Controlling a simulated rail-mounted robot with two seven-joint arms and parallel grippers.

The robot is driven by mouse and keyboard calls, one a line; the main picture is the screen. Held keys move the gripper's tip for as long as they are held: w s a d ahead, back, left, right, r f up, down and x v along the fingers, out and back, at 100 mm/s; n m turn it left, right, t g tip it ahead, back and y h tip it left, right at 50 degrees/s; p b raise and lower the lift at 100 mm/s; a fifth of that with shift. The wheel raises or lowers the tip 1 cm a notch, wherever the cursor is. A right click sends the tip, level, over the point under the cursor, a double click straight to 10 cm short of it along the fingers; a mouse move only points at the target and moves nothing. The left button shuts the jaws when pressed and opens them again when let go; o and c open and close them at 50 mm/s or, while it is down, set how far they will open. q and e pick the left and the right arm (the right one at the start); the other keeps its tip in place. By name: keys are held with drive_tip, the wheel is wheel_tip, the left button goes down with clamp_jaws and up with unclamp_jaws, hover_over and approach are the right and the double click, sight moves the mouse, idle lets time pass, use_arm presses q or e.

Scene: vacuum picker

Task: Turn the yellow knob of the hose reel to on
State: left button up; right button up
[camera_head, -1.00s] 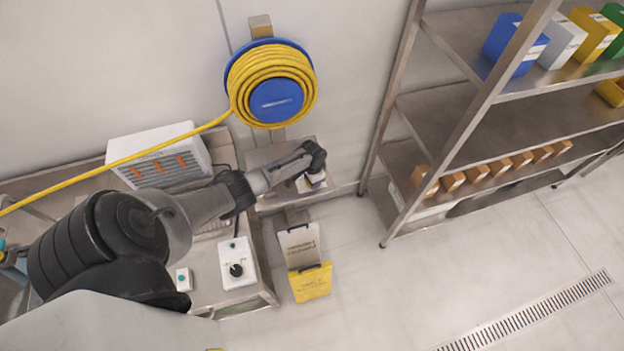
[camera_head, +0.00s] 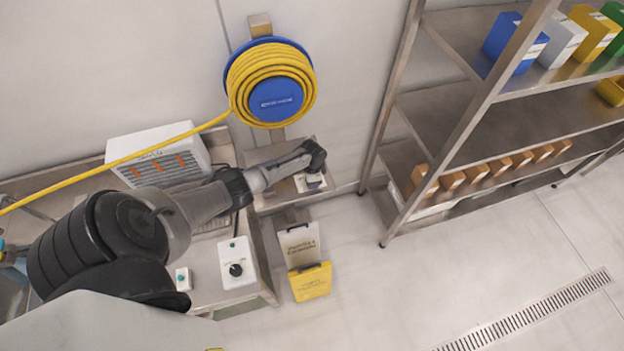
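The hose reel (camera_head: 276,100) hangs on the wall at the upper middle, with yellow hose wound round a blue drum. Its hose runs down to the left edge. I cannot make out a yellow knob on or near the reel. My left arm reaches in from the left, and its wrist ends below the reel, over a small metal shelf. My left gripper (camera_head: 313,179) seems to point down there at a small pale box; its fingers are too small and dark to read. My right gripper is not in view.
A white control box (camera_head: 238,263) with a black knob stands on the metal bench, beside a white vented unit (camera_head: 160,158). Metal shelving (camera_head: 470,120) with bins stands at right. The floor between is clear.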

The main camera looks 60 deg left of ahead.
use_arm(q)
drive_tip(key=o, duration=0.9)
drive_tip(key=shift+o, duration=0.2)
drive_tip(key=shift+r, duration=0.55)
wheel_tip(320, 180, up, 13)
drive_tip(key=p, duration=0.1)
drive_tip(key=shift+f, duration=0.15)
